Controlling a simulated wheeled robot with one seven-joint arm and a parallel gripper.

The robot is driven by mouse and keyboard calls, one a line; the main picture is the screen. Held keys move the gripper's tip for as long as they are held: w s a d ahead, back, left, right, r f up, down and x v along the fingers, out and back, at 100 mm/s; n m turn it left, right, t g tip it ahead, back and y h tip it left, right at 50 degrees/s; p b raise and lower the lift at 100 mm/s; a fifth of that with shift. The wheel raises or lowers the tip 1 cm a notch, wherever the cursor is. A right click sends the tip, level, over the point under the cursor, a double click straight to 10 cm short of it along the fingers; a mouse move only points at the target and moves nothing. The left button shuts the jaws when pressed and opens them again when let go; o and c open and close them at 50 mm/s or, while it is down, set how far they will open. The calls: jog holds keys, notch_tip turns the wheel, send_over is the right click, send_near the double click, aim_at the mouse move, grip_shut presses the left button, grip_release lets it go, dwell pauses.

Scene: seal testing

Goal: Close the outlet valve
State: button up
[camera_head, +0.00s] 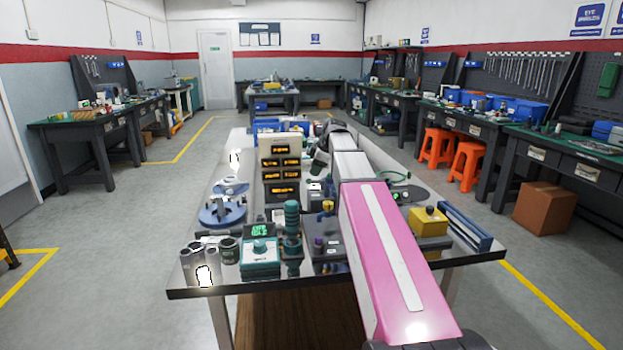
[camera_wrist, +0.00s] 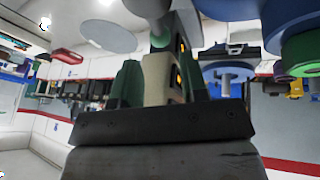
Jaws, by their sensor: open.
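A small valve with a yellow handle (camera_head: 327,207) stands on the metal bench, right of a teal stacked cylinder (camera_head: 292,222). I cannot tell for sure that it is the outlet valve, and its handle position is too small to read. My gripper (camera_head: 319,161) is above the bench, farther back than this valve and right of a beige instrument stack. In the wrist view, which looks upside down, my gripper's two greenish fingers (camera_wrist: 160,66) stand apart. The beige instrument stack (camera_wrist: 160,80) shows behind them. The yellow-handled valve is not clear in that view.
The beige stack with lit yellow displays (camera_head: 281,149) rises in mid-bench. Blue round flanges (camera_head: 222,212), grey cylinders (camera_head: 200,262) and a teal gauge box (camera_head: 260,262) crowd the left front. A yellow box (camera_head: 428,221) and blue rails (camera_head: 466,227) lie right of my pink arm.

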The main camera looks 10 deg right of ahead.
aim_at(311, 180)
jog(key=shift+x, duration=2.5)
